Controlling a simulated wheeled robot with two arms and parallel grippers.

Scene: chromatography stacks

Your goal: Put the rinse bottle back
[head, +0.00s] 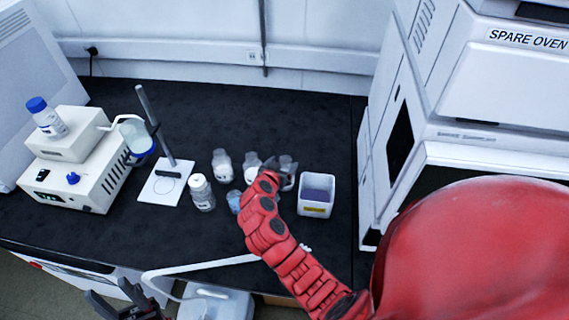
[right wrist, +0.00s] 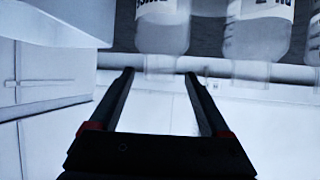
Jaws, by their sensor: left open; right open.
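Several clear, white-labelled bottles stand mid-bench in the head view: one at the front left (head: 201,193), one behind it (head: 222,166), and one further right (head: 252,166). A blue-capped bottle (head: 47,117) stands on the white pump unit (head: 85,170). I cannot tell which is the rinse bottle. My right gripper (head: 283,166) is over the bottle row, partly hidden by its arm. In the right wrist view its open fingers (right wrist: 158,74) are empty, with labelled bottles (right wrist: 163,28) (right wrist: 258,32) beyond them, appearing upside down. My left gripper (head: 117,297) is open at the bottom edge.
The spare oven (head: 490,100) bounds the right. The back of the black bench (head: 215,105) is clear.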

